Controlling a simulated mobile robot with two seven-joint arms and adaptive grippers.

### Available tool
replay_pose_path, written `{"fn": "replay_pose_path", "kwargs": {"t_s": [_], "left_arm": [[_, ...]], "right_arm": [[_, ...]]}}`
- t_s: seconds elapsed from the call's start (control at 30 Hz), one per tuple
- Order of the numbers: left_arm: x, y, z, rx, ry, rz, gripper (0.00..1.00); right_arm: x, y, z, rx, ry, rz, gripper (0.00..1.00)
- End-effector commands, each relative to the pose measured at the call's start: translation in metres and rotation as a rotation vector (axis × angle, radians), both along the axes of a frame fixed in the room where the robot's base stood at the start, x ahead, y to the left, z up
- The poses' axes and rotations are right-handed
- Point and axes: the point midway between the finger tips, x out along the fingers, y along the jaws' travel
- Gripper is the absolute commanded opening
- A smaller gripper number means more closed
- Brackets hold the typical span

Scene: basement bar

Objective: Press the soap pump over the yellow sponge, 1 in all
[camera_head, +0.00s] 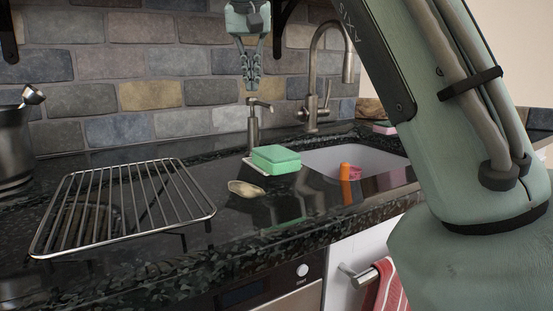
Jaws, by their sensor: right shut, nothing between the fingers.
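A metal soap pump (254,122) stands upright at the back of the dark counter, its short spout turned to the right. My right gripper (252,86) points down just above the pump head, its fingers shut with nothing between them. I cannot tell whether the fingertips touch the pump head. A green sponge block (276,160) lies in front of the pump on a thin white piece, near the sink edge. No clearly yellow sponge shows; a small flat beige-yellow oval thing (246,188) lies nearer the front. My left gripper is not in view.
A tall faucet (318,100) stands right of the pump, behind the sink (350,158), which holds orange and pink items. A wire rack (125,205) covers the left counter, beside a dark pot (12,145). A pink-and-green sponge (385,128) lies behind the sink. My arm hides the right side.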

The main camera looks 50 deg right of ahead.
Motion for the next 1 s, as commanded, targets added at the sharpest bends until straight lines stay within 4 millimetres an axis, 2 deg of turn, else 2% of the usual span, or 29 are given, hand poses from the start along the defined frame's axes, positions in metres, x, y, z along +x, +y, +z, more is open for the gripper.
{"fn": "replay_pose_path", "kwargs": {"t_s": [0.63, 1.0], "left_arm": [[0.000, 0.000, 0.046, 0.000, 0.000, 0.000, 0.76], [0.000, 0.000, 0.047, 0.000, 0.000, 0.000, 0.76]], "right_arm": [[0.000, 0.000, 0.059, -0.001, -0.001, 0.000, 0.00], [0.000, 0.000, 0.060, 0.000, 0.000, 0.000, 0.00]]}}
